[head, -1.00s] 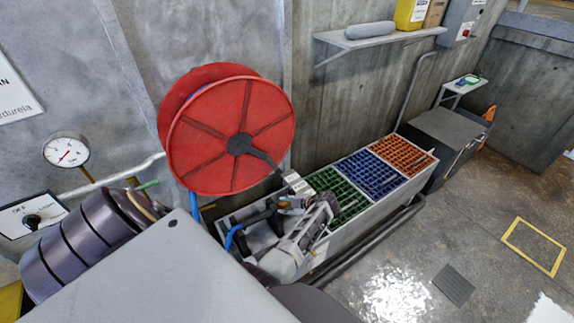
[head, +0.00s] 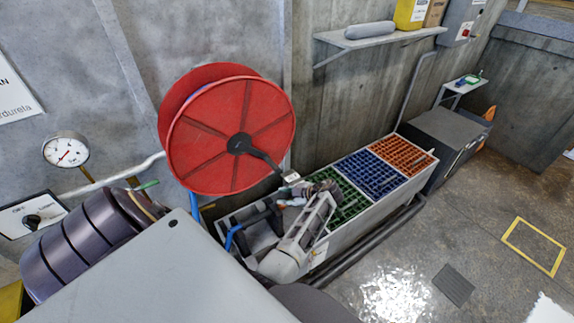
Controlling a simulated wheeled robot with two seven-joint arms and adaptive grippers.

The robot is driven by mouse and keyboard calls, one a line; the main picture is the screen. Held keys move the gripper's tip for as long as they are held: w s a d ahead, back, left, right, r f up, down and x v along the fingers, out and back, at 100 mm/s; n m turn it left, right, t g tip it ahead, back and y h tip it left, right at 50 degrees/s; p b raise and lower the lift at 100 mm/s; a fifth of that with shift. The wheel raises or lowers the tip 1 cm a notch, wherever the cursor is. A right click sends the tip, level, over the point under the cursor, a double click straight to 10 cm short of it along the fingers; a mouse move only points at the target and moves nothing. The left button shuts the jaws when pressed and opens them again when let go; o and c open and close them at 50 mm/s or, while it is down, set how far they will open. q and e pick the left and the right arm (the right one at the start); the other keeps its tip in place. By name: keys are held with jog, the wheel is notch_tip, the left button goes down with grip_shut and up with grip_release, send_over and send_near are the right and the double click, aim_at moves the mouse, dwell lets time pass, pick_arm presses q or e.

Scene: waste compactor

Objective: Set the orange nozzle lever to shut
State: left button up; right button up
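The orange nozzle lever cannot be made out clearly; the small parts around the nozzle are crowded and partly hidden. A dark nozzle (head: 262,216) with a blue hose (head: 233,238) sits below the red hose reel (head: 225,140), at the near end of the grey trough. My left gripper (head: 312,192) is beside the nozzle's far end, with my pale grey wrist in front of it. Its fingers are small and overlapped by the wrist, so I cannot tell whether they are open or touch the lever. My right gripper is not in view.
The grey trough (head: 413,178) holds green (head: 350,203), blue (head: 372,174) and orange (head: 402,153) grids. A pressure gauge (head: 66,150) and a dial plate (head: 28,216) are on the left wall. A shelf (head: 372,40) hangs above.

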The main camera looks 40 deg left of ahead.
pick_arm(q)
jog(key=shift+r, duration=1.9)
